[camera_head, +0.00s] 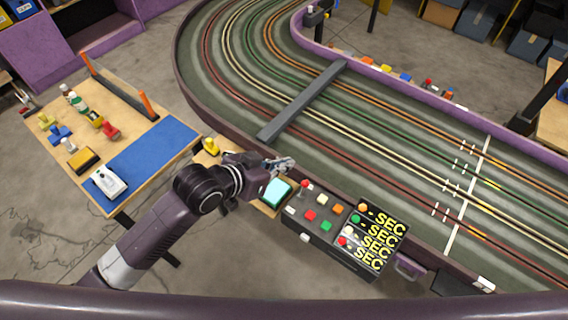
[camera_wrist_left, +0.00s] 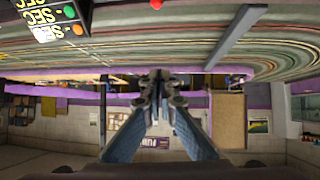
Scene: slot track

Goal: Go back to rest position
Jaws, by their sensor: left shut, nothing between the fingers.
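My left arm comes in from the lower left in the head view. Its gripper (camera_head: 283,165) is shut and empty, just left of a joystick with a red ball on the control box (camera_head: 318,228). In the left wrist view the fingers of my left gripper (camera_wrist_left: 160,78) meet with nothing between them, and the track fills the upper part. The control box shows at the upper left of that view (camera_wrist_left: 55,18). My right gripper does not show in either view.
A wooden table (camera_head: 60,165) with a blue mat and small toy cars stands at the left. The slot track (camera_head: 390,145) with a grey bridge (camera_head: 302,100) fills the right. A cyan-topped block (camera_head: 277,192) lies beside the control box. Bare floor (camera_head: 50,240) shows at the lower left.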

